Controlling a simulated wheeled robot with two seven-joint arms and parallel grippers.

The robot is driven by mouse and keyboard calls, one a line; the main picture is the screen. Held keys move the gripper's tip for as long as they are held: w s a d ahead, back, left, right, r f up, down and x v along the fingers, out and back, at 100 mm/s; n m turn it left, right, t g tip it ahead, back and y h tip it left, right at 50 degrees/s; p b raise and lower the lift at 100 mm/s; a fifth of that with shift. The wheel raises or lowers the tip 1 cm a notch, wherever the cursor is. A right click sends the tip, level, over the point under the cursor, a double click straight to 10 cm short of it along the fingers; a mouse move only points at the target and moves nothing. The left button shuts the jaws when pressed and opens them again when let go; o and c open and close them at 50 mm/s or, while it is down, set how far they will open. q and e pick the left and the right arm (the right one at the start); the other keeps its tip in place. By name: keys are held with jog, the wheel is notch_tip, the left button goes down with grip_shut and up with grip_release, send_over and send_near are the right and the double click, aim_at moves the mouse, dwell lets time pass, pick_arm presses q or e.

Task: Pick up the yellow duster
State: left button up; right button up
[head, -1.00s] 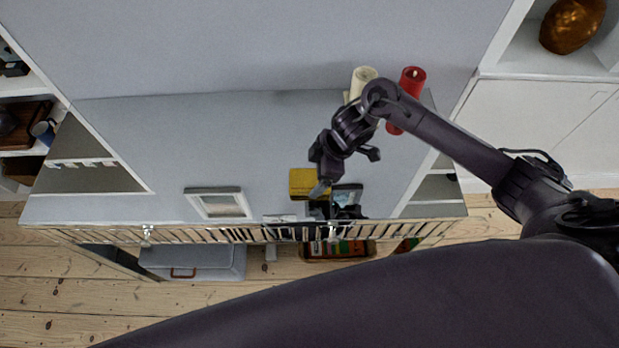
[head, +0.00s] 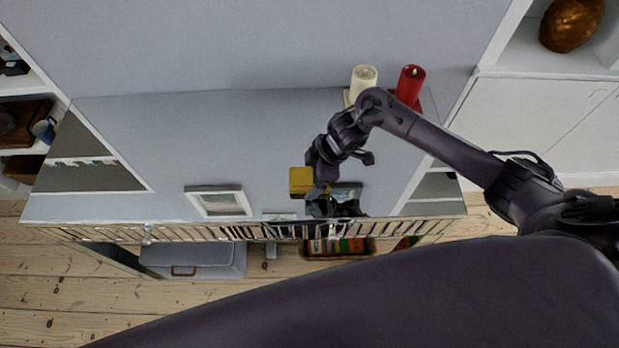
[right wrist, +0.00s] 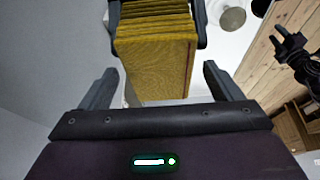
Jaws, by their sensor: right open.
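The yellow duster (head: 301,181) is a ribbed, block-like yellow thing on the grey shelf top, near its front edge. My right gripper (head: 318,184) is at its right side in the head view and covers part of that side. In the right wrist view the duster (right wrist: 155,60) fills the upper middle, between the two dark fingers of my open right gripper (right wrist: 158,40). The fingers are on either side of it; I cannot tell whether they touch it.
A framed picture (head: 218,202) lies to the left. A dark, glossy item (head: 345,200) is close on the right of the duster. A cream candle (head: 364,78) and a red candle (head: 410,82) stand behind my right arm.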

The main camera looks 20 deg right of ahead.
jog(key=c, duration=1.1)
jog(key=shift+o, duration=0.2)
notch_tip(320, 180, up, 20)
jog(key=p, duration=0.2)
jog(key=shift+r, duration=0.25)
